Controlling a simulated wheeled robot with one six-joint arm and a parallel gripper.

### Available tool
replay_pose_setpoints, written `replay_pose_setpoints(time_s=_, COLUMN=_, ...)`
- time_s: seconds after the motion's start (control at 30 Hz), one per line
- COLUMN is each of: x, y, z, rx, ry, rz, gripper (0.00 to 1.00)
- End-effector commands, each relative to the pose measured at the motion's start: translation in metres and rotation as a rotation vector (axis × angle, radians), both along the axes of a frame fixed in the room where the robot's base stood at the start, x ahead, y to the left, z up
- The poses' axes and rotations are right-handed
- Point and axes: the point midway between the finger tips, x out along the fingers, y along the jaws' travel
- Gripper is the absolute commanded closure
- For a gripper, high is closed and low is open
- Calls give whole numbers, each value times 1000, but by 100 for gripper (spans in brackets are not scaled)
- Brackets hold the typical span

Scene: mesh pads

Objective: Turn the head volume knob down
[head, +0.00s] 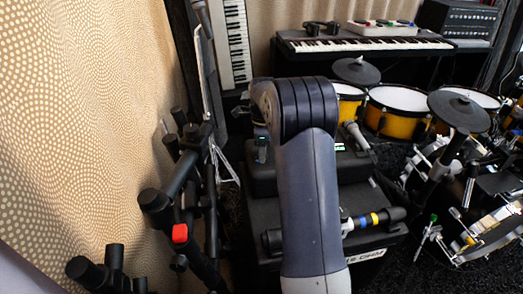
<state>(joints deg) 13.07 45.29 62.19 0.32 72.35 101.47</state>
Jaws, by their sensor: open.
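The volume knob cannot be made out; my arm covers the middle of the view. A black amp head (350,167) seems to sit on a larger black speaker cabinet (374,249) with white lettering, partly cut off by my arm. My grey and dark arm rises from the bottom edge and bends at the top. My gripper cannot be made out and seems hidden behind the arm.
A microphone (356,134) lies at the amp head's top right. Yellow drums (397,108) and cymbal pads stand to the right. A keyboard (365,44) is at the back. Black stand tubes (180,185) crowd the left, beside a dotted curtain (90,110).

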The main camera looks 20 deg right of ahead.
Motion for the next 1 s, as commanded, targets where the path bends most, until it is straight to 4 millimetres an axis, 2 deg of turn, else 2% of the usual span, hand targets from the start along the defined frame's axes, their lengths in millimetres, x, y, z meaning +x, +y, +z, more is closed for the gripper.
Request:
replay_pose_setpoints(time_s=0.17, x=0, y=0, z=0, rx=0, ry=0, rz=0, gripper=50)
replay_pose_setpoints(time_s=0.7, x=0, y=0, z=1, rx=0, ry=-1, rz=0, gripper=94)
replay_pose_setpoints(time_s=1.0, x=0, y=0, z=3, rx=0, ry=-1, rz=36, gripper=94)
